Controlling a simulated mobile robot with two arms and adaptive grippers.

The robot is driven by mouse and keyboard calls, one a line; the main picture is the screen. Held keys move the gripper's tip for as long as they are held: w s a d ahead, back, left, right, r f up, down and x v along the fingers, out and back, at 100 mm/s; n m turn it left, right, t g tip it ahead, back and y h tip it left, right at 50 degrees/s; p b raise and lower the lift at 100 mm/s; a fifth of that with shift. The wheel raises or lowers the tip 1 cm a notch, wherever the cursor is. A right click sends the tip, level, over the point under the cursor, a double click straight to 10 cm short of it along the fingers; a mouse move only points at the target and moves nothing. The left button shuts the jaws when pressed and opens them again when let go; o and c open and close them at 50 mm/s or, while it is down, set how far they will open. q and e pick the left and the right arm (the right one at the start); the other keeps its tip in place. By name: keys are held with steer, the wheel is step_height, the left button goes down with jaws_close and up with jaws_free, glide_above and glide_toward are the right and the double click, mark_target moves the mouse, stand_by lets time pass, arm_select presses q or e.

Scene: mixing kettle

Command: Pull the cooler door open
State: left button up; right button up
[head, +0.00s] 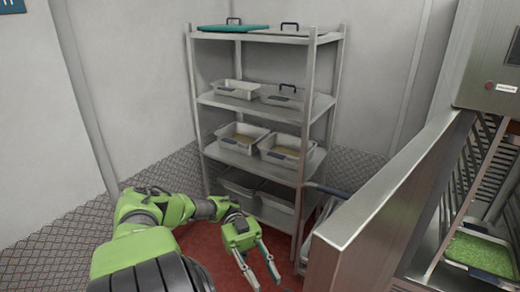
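The cooler (492,90) stands at the right edge, a steel cabinet with a small control panel on top. Its inside shows, with wire racks and a tray of green food (481,252). A thick steel panel, which looks like the cooler door (385,215), stands swung out from the cabinet toward the lower middle. My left gripper (263,281) is low in the middle, left of the panel's near edge and apart from it. Its two fingers are spread with nothing seen between them. My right gripper is not in view.
A steel shelf rack (266,105) with several pans and lids stands behind my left gripper, close to the panel. A dark bar (327,189) shows between rack and panel. Reddish floor (208,243) lies below the gripper; patterned floor (50,240) at left is clear.

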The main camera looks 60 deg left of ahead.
arm_select(q)
steer(key=shift+w+a, duration=0.1)
steer(key=shift+a, duration=0.9)
